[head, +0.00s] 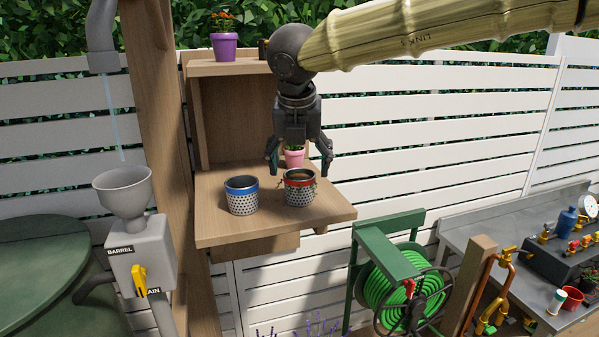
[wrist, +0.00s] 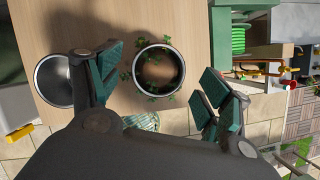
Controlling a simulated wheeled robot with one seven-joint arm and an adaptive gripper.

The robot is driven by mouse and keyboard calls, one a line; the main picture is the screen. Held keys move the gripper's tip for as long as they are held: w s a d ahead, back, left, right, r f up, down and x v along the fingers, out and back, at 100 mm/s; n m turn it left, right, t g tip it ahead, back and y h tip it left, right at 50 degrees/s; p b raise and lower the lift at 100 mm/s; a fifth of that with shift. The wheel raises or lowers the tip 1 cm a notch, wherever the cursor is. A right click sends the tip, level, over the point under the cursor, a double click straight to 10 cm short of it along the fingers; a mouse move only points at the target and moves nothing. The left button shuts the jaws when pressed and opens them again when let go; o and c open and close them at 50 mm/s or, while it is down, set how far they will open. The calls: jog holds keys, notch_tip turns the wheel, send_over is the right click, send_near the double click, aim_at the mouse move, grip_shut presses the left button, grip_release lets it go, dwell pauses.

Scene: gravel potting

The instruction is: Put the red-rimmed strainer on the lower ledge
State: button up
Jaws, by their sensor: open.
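The red-rimmed strainer (head: 300,194) stands upright on the right part of the wooden lower ledge (head: 228,230). It is a perforated metal cup with brown contents and green sprigs over its rim. My gripper (head: 300,168) points down above it, open and empty, with the fingers spread to either side. In the wrist view the strainer's round mouth (wrist: 158,70) lies between the two teal-padded fingers, apart from both. The blue-rimmed strainer (head: 241,196) stands to its left on the same ledge; it also shows in the wrist view (wrist: 57,82), beside the left finger.
A purple flower pot (head: 225,46) sits on the upper shelf (head: 215,69). A wooden post (head: 160,100) and grey barrel funnel (head: 123,190) are at left; a green hose reel (head: 392,285) is at lower right.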

jog(key=b+v, duration=0.2)
jog(key=v, duration=0.7)
jog(key=shift+s+r, duration=0.15)
jog(key=shift+r, duration=0.1)
